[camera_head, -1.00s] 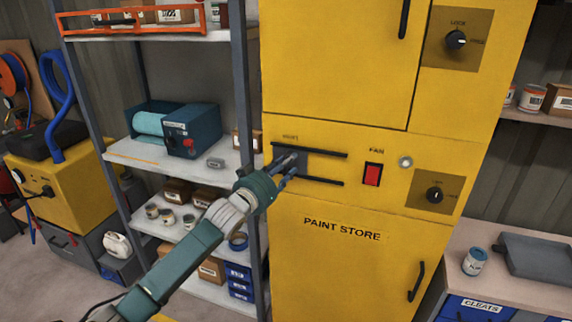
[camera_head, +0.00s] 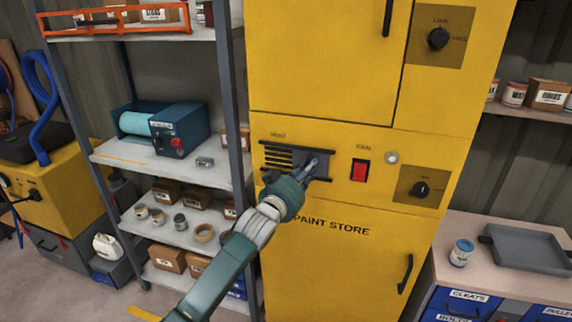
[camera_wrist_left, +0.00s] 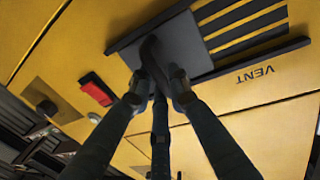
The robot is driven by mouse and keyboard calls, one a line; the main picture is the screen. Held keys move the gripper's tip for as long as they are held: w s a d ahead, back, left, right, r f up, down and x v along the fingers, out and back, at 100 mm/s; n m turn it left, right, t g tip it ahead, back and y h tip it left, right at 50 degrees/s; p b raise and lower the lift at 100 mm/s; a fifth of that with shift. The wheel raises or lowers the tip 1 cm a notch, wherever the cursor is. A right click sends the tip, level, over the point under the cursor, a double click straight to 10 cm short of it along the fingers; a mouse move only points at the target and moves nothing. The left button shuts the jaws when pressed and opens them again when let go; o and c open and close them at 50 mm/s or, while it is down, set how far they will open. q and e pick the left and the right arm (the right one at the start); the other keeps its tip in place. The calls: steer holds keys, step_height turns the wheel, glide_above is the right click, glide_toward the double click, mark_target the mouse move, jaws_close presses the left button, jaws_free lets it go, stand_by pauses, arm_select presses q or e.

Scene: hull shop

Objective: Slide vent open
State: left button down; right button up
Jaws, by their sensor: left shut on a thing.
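The vent is on the yellow paint store cabinet, under the label VENT. Its dark sliding plate (camera_head: 318,164) sits at the right part of the two black rails, and several dark slots (camera_head: 278,157) show uncovered at its left. My left gripper (camera_head: 308,172) is at the plate, shut on its small handle. In the left wrist view the plate (camera_wrist_left: 180,45) is close, with the handle (camera_wrist_left: 152,50) between my left gripper's fingers (camera_wrist_left: 158,88) and the open slots (camera_wrist_left: 240,22) beside it. My right gripper is in neither view.
A red fan switch (camera_head: 360,170) and a small round light (camera_head: 392,157) are right of the vent. A knob (camera_head: 420,189) sits lower right. A grey shelf post (camera_head: 235,120) stands close left of the cabinet. A worktop (camera_head: 470,228) is at the right.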

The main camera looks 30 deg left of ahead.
arm_select(q)
steer(key=shift+d, duration=0.35)
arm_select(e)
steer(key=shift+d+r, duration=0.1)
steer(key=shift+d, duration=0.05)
arm_select(q)
steer(key=shift+d, duration=0.1)
steer(key=c, duration=1.7)
jaws_free()
steer(key=shift+w, duration=0.1)
steer(key=shift+d, duration=0.15)
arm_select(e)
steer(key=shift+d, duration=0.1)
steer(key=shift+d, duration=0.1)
arm_select(q)
steer(key=s, duration=1.2)
steer(key=shift+d, duration=0.25)
